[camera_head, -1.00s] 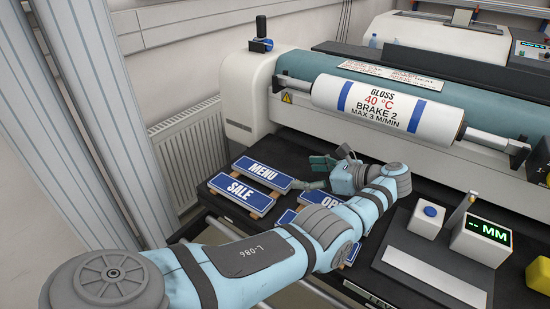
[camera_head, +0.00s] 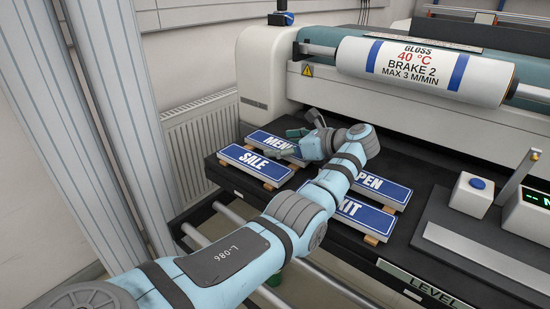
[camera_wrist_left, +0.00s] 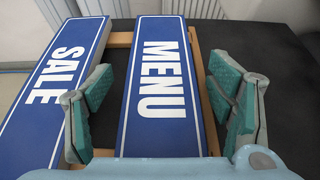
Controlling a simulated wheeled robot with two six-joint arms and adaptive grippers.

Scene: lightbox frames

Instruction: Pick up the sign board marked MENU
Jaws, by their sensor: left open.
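The blue MENU sign board (camera_head: 263,138) with white letters lies on small wooden supports on the black machine table, partly hidden by my gripper in the head view. In the left wrist view the MENU board (camera_wrist_left: 160,60) runs lengthwise between my fingers. My left gripper (camera_head: 288,143) is open at the right part of the board, and nothing is held. In the wrist view my left gripper (camera_wrist_left: 163,80) has one teal-padded finger on each side of the board. Whether the fingers touch it I cannot tell. My right gripper is not in view.
The SALE board (camera_head: 250,162) lies close beside MENU, and shows in the wrist view (camera_wrist_left: 45,85) near the left finger. The OPEN board (camera_head: 385,190) and EXIT board (camera_head: 362,215) lie under and beside my arm. The laminator roll (camera_head: 425,70) is behind. Bare black table (camera_wrist_left: 285,70) is right of MENU.

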